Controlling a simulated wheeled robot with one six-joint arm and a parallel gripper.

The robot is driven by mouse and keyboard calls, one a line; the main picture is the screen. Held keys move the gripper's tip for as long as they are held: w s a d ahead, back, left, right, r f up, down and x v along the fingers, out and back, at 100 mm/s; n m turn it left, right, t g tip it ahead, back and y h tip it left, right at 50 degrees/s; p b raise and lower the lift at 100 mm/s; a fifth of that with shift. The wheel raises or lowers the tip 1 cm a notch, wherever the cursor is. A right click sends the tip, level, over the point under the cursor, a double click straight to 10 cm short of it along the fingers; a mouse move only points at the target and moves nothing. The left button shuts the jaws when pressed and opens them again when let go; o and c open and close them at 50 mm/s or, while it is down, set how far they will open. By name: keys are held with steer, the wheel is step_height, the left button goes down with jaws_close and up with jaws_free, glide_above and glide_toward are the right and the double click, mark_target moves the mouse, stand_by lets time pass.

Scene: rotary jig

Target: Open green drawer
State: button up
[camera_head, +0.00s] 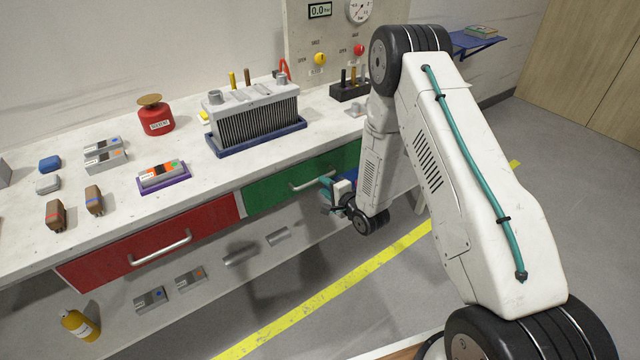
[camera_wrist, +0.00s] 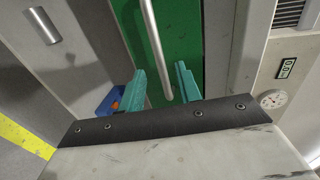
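The green drawer (camera_head: 265,194) is under the right part of the workbench, and its front looks flush with the red drawer beside it. Its light metal bar handle (camera_head: 304,184) shows at the front. In the wrist view the handle (camera_wrist: 152,40) runs down across the green front (camera_wrist: 186,30). My gripper (camera_head: 328,192) is at the right end of the handle. In the wrist view its teal fingers (camera_wrist: 160,75) are apart, one on each side of the bar, with gaps visible. My arm hides the drawer's right end in the head view.
The red drawer (camera_head: 130,250) is at the left. The bench top (camera_head: 235,170) holds a finned grey block (camera_head: 258,115), a red can (camera_head: 156,118) and several small parts. A blue bin (camera_wrist: 108,102) shows beside the left finger. Open floor with a yellow line (camera_head: 330,292) lies in front.

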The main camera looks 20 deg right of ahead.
mark_target(317, 181)
steer(key=shift+x, duration=1.75)
steer(key=shift+c, duration=0.3)
